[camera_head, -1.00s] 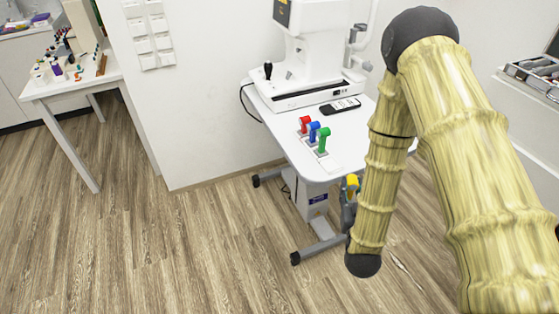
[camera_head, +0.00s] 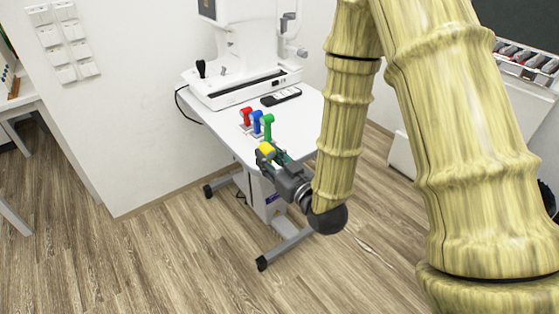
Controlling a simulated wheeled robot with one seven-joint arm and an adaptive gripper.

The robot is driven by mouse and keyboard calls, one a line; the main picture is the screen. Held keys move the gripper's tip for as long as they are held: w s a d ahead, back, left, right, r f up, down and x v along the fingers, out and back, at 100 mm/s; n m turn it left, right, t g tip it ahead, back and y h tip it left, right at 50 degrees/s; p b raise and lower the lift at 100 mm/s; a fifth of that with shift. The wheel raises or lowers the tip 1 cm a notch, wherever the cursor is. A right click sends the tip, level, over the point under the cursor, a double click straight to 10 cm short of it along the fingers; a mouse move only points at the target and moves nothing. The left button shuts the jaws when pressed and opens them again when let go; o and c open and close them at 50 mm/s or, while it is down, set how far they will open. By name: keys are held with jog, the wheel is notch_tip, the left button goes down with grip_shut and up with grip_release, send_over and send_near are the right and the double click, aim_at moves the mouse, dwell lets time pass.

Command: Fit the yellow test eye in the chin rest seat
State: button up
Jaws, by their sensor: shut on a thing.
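The yellow test eye (camera_head: 266,149) is held between the fingers of my gripper (camera_head: 270,153), which is shut on it. The gripper is at the front edge of the white instrument table (camera_head: 302,118), just in front of the green test eye (camera_head: 268,126). A red test eye (camera_head: 246,116) and a blue test eye (camera_head: 257,121) stand upright in a row with the green one. The white eye instrument (camera_head: 246,45) stands at the back of the table. Its upper part is cut off, and I cannot make out the chin rest seat.
A black remote-like device (camera_head: 281,97) lies on the table by the instrument. White holders (camera_head: 62,42) hang on the wall at left. A tray of items (camera_head: 527,62) stands at the upper right. The wooden floor (camera_head: 150,255) at lower left is clear.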

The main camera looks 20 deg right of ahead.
jog(key=shift+s+a+r+y, duration=0.15)
jog(key=shift+s+r+y, duration=0.05)
jog(key=shift+s+y, duration=0.1)
jog(key=w+d, duration=0.2)
jog(key=w, duration=0.2)
jog(key=w+d+f, duration=0.1)
jog(key=w+d, duration=0.2)
jog(key=w, duration=0.2)
jog(key=w+d, duration=0.2)
jog(key=w, duration=0.2)
jog(key=shift+w+d+f+p, duration=0.15)
jog(key=shift+w+d+p, duration=0.15)
jog(key=shift+p, duration=0.1)
jog(key=shift+w+f, duration=0.15)
jog(key=shift+w, duration=0.05)
jog(key=shift+f, duration=1.6)
jog(key=shift+f, duration=0.2)
jog(key=o, duration=1.1)
jog(key=shift+s+d+r, duration=0.1)
jog(key=shift+r, duration=0.1)
